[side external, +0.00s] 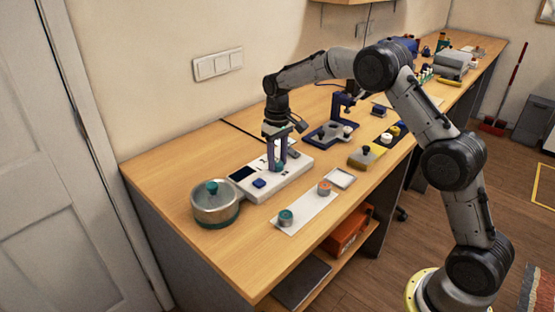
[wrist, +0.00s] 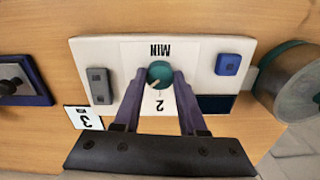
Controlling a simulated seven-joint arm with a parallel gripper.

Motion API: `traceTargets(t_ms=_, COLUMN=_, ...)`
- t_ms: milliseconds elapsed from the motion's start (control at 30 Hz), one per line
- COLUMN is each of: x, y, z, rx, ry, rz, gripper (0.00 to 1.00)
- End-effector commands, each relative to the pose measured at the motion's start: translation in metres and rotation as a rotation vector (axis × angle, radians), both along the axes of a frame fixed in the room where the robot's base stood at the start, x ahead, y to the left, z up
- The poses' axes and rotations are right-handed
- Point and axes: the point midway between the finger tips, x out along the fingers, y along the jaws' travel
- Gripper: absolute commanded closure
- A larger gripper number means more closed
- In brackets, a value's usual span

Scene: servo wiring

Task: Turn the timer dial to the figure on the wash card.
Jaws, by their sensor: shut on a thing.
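The teal timer dial (wrist: 160,71) sits on the white timer box (wrist: 205,48), with a pale mark at its lower left in the wrist view. "MIN" appears upside down above the dial and a "2" below it; other figures are hidden or not visible. My gripper (wrist: 161,77) has its fingers on both sides of the dial, shut on it. In the side view my gripper (side external: 278,164) reaches down onto the white box (side external: 295,172). The small white wash card (wrist: 83,118) lies at the box's lower left in the wrist view, with a figure like a 3.
The box carries a blue button (wrist: 228,64), a grey switch (wrist: 99,86) and a dark display (wrist: 216,104). A pot (side external: 215,207) stands close to the box. A blue fixture (side external: 333,132) stands behind.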

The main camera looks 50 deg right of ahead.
Motion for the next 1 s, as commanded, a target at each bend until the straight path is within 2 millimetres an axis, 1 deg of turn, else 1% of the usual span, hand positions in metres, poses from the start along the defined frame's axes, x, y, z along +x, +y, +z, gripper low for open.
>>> traceTargets(t_ms=67, x=0.0, y=0.0, z=0.001, rx=0.0, ry=-0.001, rz=0.001, gripper=1.0)
traceTargets(t_ms=100, x=0.0, y=0.0, z=0.001, rx=0.0, ry=-0.001, rz=0.001, gripper=0.52)
traceTargets(t_ms=233, x=0.0, y=0.0, z=0.001, rx=0.0, ry=-0.001, rz=0.001, gripper=0.29)
traceTargets(t_ms=533, x=0.0, y=0.0, z=0.001, rx=0.0, ry=-0.001, rz=0.001, gripper=0.29)
traceTargets(t_ms=667, x=0.001, y=0.0, z=0.01, rx=0.0, ry=-0.004, rz=0.001, gripper=0.29)
traceTargets(t_ms=767, x=0.001, y=0.0, z=0.026, rx=-0.001, ry=-0.006, rz=0.001, gripper=0.29)
traceTargets(t_ms=1000, x=0.001, y=0.0, z=0.078, rx=-0.001, ry=-0.006, rz=0.001, gripper=0.29)
